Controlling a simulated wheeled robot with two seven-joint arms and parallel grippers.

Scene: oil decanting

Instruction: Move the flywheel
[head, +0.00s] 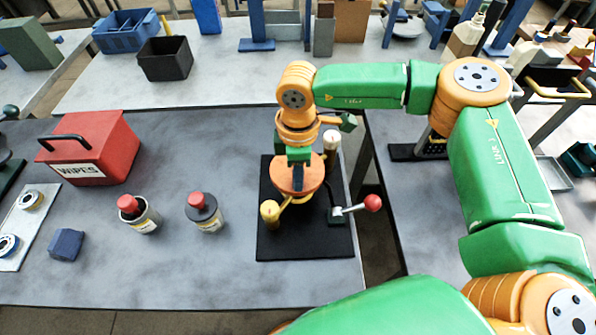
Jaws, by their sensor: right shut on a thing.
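The flywheel (312,183) is an orange disc on a black base plate (285,244) near the right end of the grey table. The fingers and my wrist hide part of the disc, so the exact grip is hard to see. My left gripper is not in view.
A red-ball lever (371,203) stands right of the flywheel, and a cream-topped post (331,141) behind it. Two red-capped containers (146,221) (205,216), a blue block (66,244) and a red wipes box (100,150) are left. A gap lies right of the table.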

